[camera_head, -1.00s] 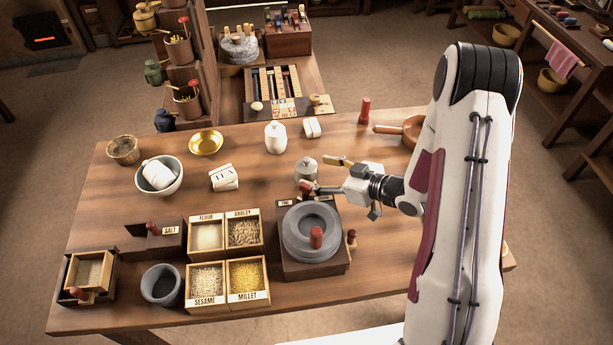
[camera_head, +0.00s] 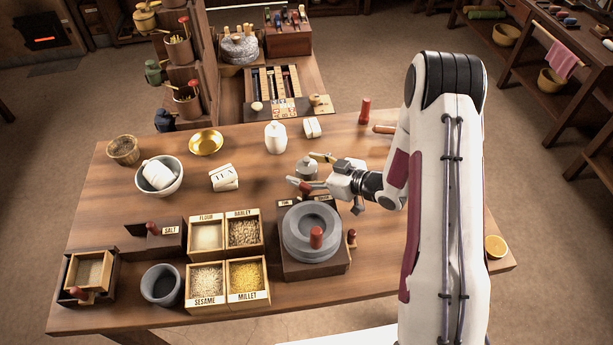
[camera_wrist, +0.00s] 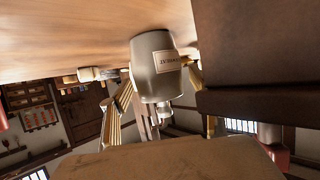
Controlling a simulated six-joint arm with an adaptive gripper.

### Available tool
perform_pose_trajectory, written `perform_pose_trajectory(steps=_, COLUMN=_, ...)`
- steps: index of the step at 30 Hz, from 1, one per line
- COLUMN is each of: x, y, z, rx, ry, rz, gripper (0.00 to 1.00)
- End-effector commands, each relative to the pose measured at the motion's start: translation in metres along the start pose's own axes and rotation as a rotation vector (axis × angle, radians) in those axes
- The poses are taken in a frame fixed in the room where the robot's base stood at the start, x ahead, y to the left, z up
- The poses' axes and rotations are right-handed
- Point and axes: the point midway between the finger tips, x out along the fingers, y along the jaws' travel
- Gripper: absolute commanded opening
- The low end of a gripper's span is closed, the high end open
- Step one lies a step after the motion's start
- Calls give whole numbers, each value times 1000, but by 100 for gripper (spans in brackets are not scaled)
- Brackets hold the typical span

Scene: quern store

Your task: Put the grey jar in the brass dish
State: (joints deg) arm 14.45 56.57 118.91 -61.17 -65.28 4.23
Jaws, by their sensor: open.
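The grey jar (camera_head: 306,168) is a small lidded jar standing on the table behind the stone hand mill. In the wrist view the grey jar (camera_wrist: 157,68) shows large and upside down, with a pale label on its side. My gripper (camera_head: 306,171) is open, and its two fingers reach past either side of the jar. In the wrist view the fingers of my gripper (camera_wrist: 158,90) show left and right of the jar. I cannot tell whether they touch it. The brass dish (camera_head: 206,142) is shallow, round and empty, at the back left of the table.
The hand mill (camera_head: 311,232) stands just in front of the jar. A white lidded jar (camera_head: 275,137) and white blocks (camera_head: 223,178) stand between the grey jar and the dish. A grey bowl (camera_head: 159,188) holds a white cup. Grain boxes (camera_head: 207,236) fill the front.

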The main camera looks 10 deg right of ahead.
Motion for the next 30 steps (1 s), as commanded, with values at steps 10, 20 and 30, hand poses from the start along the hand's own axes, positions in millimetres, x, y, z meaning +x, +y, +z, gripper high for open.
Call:
perform_pose_trajectory(steps=10, x=0, y=0, z=0, rx=0, ry=0, rz=0, gripper=48)
perform_pose_trajectory(steps=20, x=0, y=0, z=-1, rx=-1, ry=2, rz=0, gripper=11)
perform_pose_trajectory(steps=30, x=-2, y=0, z=-6, rx=-2, ry=2, rz=0, gripper=11)
